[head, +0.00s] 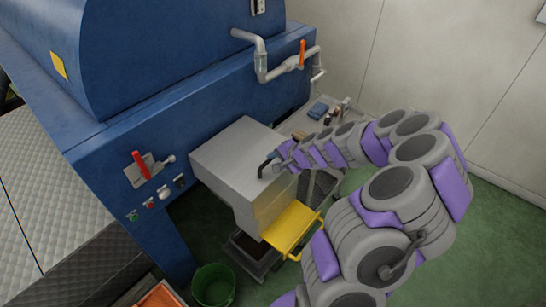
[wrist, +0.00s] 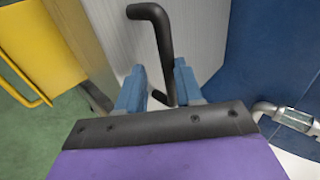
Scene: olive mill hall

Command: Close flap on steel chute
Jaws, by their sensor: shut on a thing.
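The steel chute (head: 238,160) is a pale grey box sticking out from the blue machine. Its yellow flap (head: 291,229) stands out from the chute's lower front end, tilted away and open. The flap and its bar handle also show at the left of the wrist view (wrist: 38,40). A black bent handle (wrist: 154,22) rises from the chute's side. My gripper (wrist: 158,90) has its blue fingers on either side of this handle's shaft and is shut on it. In the head view, my gripper (head: 279,159) is beside the chute's upper edge, above the flap.
The blue machine (head: 190,105) carries a red lever (head: 141,165), several buttons and a pipe with an orange-handled valve (head: 302,52). A green bucket (head: 213,285) and an orange crate (head: 160,296) stand below. A dark bin (head: 250,248) lies under the chute. Green floor is clear at right.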

